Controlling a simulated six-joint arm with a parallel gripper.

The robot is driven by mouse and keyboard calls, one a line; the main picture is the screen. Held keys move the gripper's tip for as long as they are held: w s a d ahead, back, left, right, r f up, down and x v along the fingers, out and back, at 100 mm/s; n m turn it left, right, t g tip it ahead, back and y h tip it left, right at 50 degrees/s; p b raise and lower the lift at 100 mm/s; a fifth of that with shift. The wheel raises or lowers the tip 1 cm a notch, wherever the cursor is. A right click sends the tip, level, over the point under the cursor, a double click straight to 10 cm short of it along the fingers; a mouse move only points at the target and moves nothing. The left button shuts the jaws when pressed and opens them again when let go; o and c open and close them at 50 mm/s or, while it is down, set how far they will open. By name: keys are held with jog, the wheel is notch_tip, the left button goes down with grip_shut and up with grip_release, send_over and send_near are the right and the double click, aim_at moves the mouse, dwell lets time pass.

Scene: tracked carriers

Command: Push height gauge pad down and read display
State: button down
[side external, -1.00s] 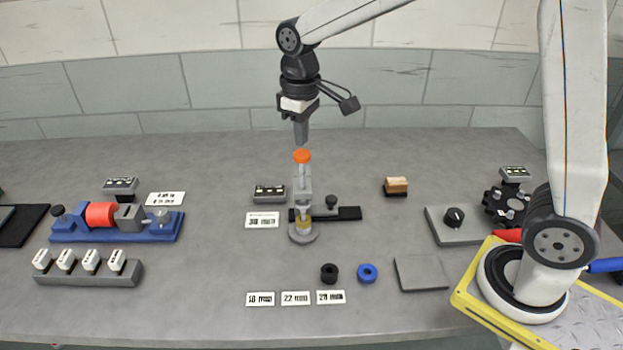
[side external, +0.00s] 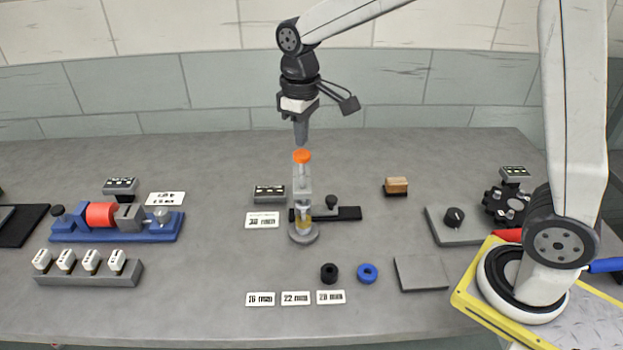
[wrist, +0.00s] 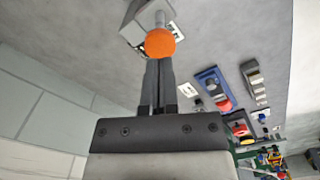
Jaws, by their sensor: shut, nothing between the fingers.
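The height gauge (side external: 303,184) stands upright on a round grey base near the middle of the bench. Its orange pad (side external: 302,156) is at the top of the spindle, and it also shows in the wrist view (wrist: 160,43). A yellowish piece (side external: 304,214) sits at the gauge's foot. My gripper (side external: 301,145) points down, shut and empty, right above the pad. In the wrist view its closed fingers (wrist: 158,62) end at the pad; whether they touch it I cannot tell. The gauge's dark display (side external: 269,193) stands to the left; its digits are too small to read.
A label card (side external: 263,220) lies below the display. A black ring (side external: 329,272) and a blue ring (side external: 367,272) lie in front, near several size cards (side external: 295,298). A blue fixture (side external: 117,226) is at left, a knob box (side external: 456,222) at right. Bench behind the gauge is clear.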

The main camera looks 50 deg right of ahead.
aim_at(302, 154)
jog(key=shift+f, duration=0.2)
jog(key=shift+f, duration=3.1)
dwell(2.9)
dwell(0.5)
jog(key=shift+r, duration=4.3)
